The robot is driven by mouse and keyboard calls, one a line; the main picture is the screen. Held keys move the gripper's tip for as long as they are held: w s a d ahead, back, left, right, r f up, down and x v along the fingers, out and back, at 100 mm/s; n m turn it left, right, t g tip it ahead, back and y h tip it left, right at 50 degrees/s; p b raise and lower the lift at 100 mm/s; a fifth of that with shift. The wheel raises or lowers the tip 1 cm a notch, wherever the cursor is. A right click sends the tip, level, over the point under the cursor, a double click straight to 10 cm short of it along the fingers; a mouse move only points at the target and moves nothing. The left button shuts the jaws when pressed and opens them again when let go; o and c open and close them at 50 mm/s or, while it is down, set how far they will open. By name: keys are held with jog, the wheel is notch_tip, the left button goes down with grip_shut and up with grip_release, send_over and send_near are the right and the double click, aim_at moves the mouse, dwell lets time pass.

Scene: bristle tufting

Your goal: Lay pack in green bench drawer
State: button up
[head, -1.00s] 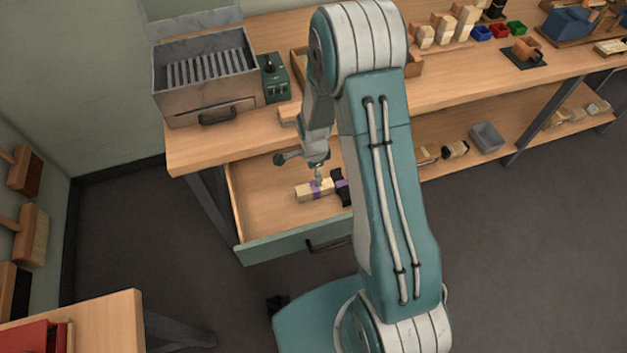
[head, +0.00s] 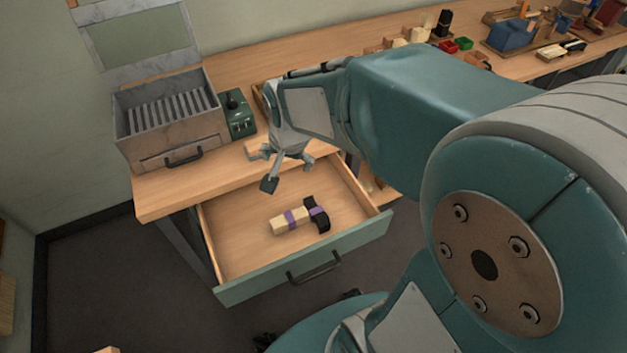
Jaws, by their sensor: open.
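The open drawer with a green front (head: 300,262) is pulled out under the wooden bench. The pack (head: 290,221), a pale bundle with a purple band, lies on the drawer floor towards its front. A black piece with a purple band (head: 317,213) lies at its right end; I cannot tell whether the two are joined. My gripper (head: 289,180) is open and empty, above the rear part of the drawer, apart from the pack. Its fingers are spread and point downward.
A grey metal box with a raised lid (head: 170,128) and a small green control unit (head: 238,114) stand on the bench (head: 165,194) at left. Several blocks and coloured bins line the bench's back right. My arm covers much of the right side.

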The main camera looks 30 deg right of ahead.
jog(key=s+r+n+t, duration=0.2)
jog(key=s+r+n, duration=0.6)
jog(key=s, duration=0.5)
jog(key=shift+s+a+r, duration=0.15)
jog(key=shift+a+r, duration=0.2)
jog(key=shift+r, duration=0.1)
dwell(0.4)
